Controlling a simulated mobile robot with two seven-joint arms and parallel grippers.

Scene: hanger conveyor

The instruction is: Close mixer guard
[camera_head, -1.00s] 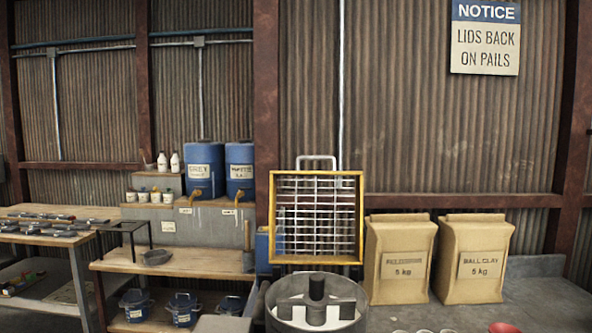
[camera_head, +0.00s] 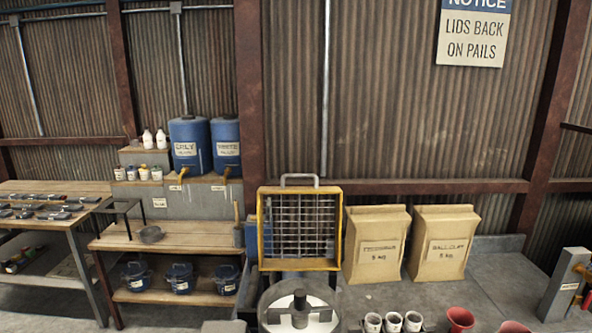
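The mixer guard (camera_head: 335,227) is a yellow-framed wire grid with a grey bar handle (camera_head: 299,177) on its top edge. It stands raised, close to upright, behind the mixer bowl (camera_head: 273,294). The bowl is open at the top, with a dark hub and paddle (camera_head: 300,308) over pale contents. The bowl's lower part is cut off by the bottom edge of the view. Neither of my grippers is in view.
Two paper clay sacks (camera_head: 372,262) (camera_head: 440,262) stand right of the guard on a grey counter (camera_head: 480,282). White cups (camera_head: 393,321) and red cups (camera_head: 460,318) stand at the front right. Blue barrels (camera_head: 190,133) sit on a stepped shelf to the left.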

